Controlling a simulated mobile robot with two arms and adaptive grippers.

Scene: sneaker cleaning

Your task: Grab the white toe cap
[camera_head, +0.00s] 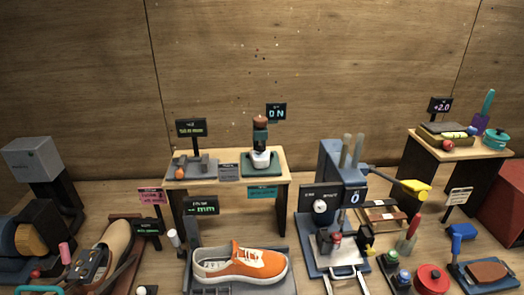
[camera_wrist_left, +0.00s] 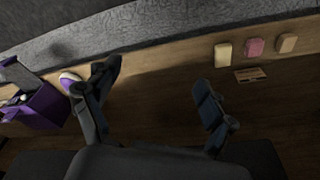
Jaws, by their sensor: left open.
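In the left wrist view my left gripper (camera_wrist_left: 158,95) is open, with nothing between its two dark fingers. A small rounded white and purple thing (camera_wrist_left: 69,80) shows just left of the left finger, partly hidden by it; I cannot tell whether it is the white toe cap. In the head view an orange and white sneaker (camera_head: 262,266) lies on a dark grey tray (camera_head: 205,291) at the front middle. No separate white toe cap can be made out for sure there. Neither gripper shows in the head view, and my right gripper is not seen.
A purple box (camera_wrist_left: 35,112) stands at the left of the wrist view; several small blocks, one pink (camera_wrist_left: 255,46), lie at upper right. In the head view a small wooden table (camera_head: 230,182) stands behind the sneaker, and a blue press (camera_head: 335,165) stands right of it.

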